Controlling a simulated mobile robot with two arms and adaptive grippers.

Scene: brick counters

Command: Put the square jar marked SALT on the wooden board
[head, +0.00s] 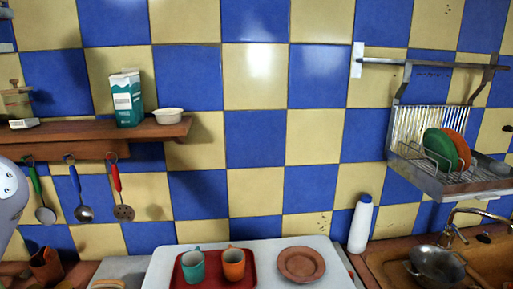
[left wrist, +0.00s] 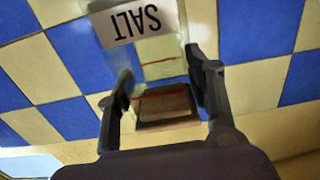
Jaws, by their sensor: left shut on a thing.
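My left gripper (left wrist: 158,88) is shut on the square jar (left wrist: 160,50) in the left wrist view, one dark finger on each side of it. The jar has clear sides, a white label reading SALT, upside down in this view, and a brown part at its lower end. Checkered tiles show behind it. In the head view a grey part of my left arm shows at the left edge; its fingers do not show. I cannot make out a wooden board. My right gripper is in neither view.
A wooden shelf (head: 75,131) holds a teal carton (head: 127,100), a white bowl (head: 168,116) and a lidded container (head: 15,103). Utensils hang below. A red tray (head: 215,281) holds two mugs beside a brown plate (head: 301,264). A white bottle (head: 360,225) and dish rack (head: 450,178) are right.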

